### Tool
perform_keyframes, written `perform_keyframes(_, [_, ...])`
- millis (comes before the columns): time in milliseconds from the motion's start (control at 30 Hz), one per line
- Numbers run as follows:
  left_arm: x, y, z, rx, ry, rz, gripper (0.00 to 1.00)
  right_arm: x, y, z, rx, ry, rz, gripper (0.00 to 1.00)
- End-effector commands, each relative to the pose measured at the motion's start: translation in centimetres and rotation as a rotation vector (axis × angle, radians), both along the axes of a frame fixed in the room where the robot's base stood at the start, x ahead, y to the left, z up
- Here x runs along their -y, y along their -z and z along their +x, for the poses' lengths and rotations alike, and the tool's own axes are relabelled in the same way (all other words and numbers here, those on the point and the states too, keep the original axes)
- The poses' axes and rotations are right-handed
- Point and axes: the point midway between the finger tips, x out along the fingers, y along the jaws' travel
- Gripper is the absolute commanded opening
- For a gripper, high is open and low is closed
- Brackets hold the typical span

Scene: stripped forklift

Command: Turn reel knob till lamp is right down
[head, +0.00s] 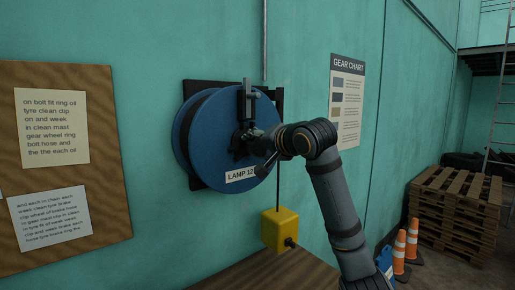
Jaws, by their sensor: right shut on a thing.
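A blue reel (213,150) with a white label reading "LAMP 12" and a part I cannot read is mounted on the green wall, left of centre in the head view. My right gripper (246,138) is at the reel's front face, its arm reaching in from the lower right. It is shut on the reel knob, which is mostly hidden by the dark gripper and wrist. A yellow box (279,229) with a black round part hangs or sits below the reel, under a thin dark line. I cannot tell whether it is the lamp. My left gripper is not in view.
A wooden board (108,170) with paper notes is at the left. A gear chart (347,98) is on the wall behind my arm. A brown surface (250,273) lies below the reel. Orange cones (399,252) and stacked pallets (456,212) stand at the right.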

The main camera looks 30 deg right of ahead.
Motion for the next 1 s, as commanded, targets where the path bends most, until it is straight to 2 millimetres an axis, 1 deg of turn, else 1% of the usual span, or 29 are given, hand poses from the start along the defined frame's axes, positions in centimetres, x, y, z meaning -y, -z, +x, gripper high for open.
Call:
perform_keyframes(33, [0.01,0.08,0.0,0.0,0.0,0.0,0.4,-0.06,0.38,0.05,-0.01,-0.002,0.006,0.27])
perform_keyframes(400, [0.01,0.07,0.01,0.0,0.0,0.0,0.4,-0.05,0.35,0.04,-0.01,-0.002,0.008,0.27])
perform_keyframes(433, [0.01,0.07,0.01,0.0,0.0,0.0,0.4,-0.06,0.35,0.04,-0.01,-0.002,0.008,0.61])
perform_keyframes(500, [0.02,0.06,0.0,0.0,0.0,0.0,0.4,-0.05,0.33,0.05,-0.01,-0.002,0.007,0.7])
perform_keyframes(600, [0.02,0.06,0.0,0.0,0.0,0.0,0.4,-0.03,0.23,0.03,-0.007,-0.001,0.007,0.82])
perform_keyframes(900, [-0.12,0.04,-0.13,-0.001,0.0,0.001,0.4,0.0,0.04,-0.06,-0.002,0.0,0.005,0.82])
perform_keyframes(1000, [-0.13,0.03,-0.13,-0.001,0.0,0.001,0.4,0.09,-0.24,-0.82,0.001,0.003,0.001,0.82])
